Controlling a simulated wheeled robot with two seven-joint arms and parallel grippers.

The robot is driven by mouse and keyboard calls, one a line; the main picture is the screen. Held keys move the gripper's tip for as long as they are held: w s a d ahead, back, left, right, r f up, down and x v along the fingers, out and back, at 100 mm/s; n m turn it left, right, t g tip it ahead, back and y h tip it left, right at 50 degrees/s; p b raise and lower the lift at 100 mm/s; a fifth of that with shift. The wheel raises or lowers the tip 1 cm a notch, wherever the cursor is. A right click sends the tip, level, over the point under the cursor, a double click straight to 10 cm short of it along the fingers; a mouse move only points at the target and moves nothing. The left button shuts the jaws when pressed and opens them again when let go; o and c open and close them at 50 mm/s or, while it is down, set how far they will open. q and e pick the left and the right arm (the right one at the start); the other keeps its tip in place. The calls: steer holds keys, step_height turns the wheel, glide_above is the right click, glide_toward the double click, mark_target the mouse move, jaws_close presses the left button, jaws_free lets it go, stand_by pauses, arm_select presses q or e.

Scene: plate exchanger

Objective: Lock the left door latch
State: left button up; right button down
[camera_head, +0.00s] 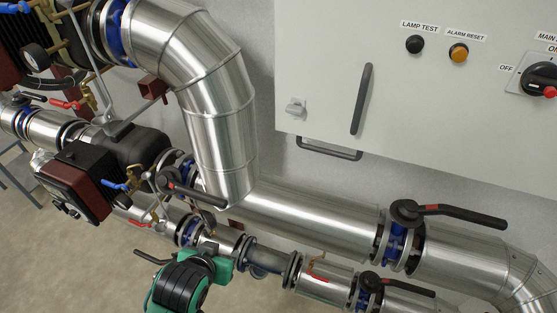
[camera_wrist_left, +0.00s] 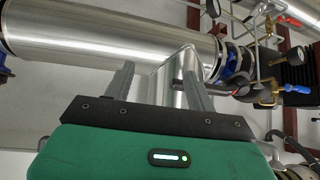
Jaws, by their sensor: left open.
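The latch (camera_head: 295,106) is a small light-grey turn piece low on the left part of the pale cabinet door (camera_head: 320,60), in the head view. Its grip looks about level; whether it is locked I cannot tell. A dark upright door handle (camera_head: 361,99) is to its right. My left gripper (camera_head: 208,250) appears as a green and black body at the bottom of the head view, in front of the lower pipe, well below the latch. In the left wrist view its two grey fingers (camera_wrist_left: 158,65) are apart with nothing held between them. The latch is not visible there. My right gripper is not in view.
A large insulated elbow pipe (camera_head: 215,100) stands left of the cabinet. Horizontal pipes (camera_head: 310,215) with black-levered valves (camera_head: 405,211) run below it. Room in front of the door looks free.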

arm_select(q)
steer(key=w+d+r+t+h, duration=0.1)
steer(key=w+d+r+t, duration=0.25)
steer(key=r, duration=0.55)
steer(key=w+d+r+t+h, duration=0.15)
steer(key=d+r, duration=0.25)
steer(key=r, duration=0.5)
steer(key=m+t+h, duration=0.1)
steer(key=t+h, duration=0.1)
steer(key=t, duration=0.1)
glide_toward(293, 111)
steer(key=v, duration=0.5)
steer(key=p+x, duration=0.2)
steer(key=x, duration=1)
steer(key=shift+w+d, duration=0.15)
steer(key=shift+w, duration=0.2)
steer(key=shift+w+d, duration=0.15)
steer(key=shift+w, duration=0.25)
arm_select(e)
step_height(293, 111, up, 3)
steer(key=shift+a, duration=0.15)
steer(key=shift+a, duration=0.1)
arm_select(q)
steer(key=shift+c, duration=1)
steer(key=c, duration=0.8)
